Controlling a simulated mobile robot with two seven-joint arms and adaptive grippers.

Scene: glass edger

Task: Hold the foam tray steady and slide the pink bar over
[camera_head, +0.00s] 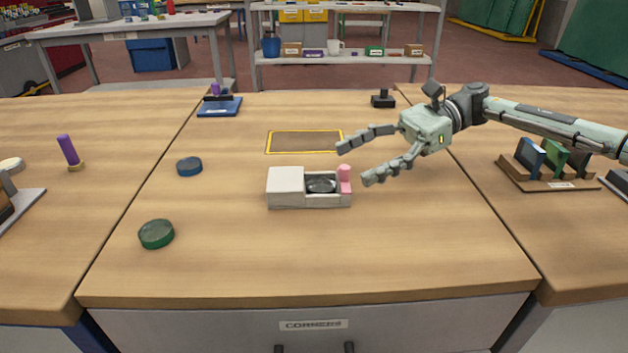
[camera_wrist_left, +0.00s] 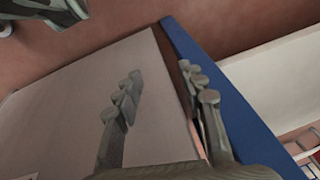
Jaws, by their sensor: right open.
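The white foam tray (camera_head: 286,188) sits on the middle of the wooden bench. A blocky lid-like part covers its left half, and a round dark metal piece (camera_head: 320,185) lies in its open right half. The pink bar (camera_head: 345,181) stands at the tray's right end. My right gripper (camera_head: 354,164) is open and empty, its fingers pointing left, just right of and behind the pink bar in the picture. I cannot tell whether it touches the bar. My left gripper (camera_wrist_left: 162,75) shows only in the left wrist view, fingers apart and empty, away from the tray.
A blue disc (camera_head: 190,167) and a green disc (camera_head: 156,234) lie to the left. A card rack (camera_head: 548,180) stands at right. The bench in front of the tray is clear.

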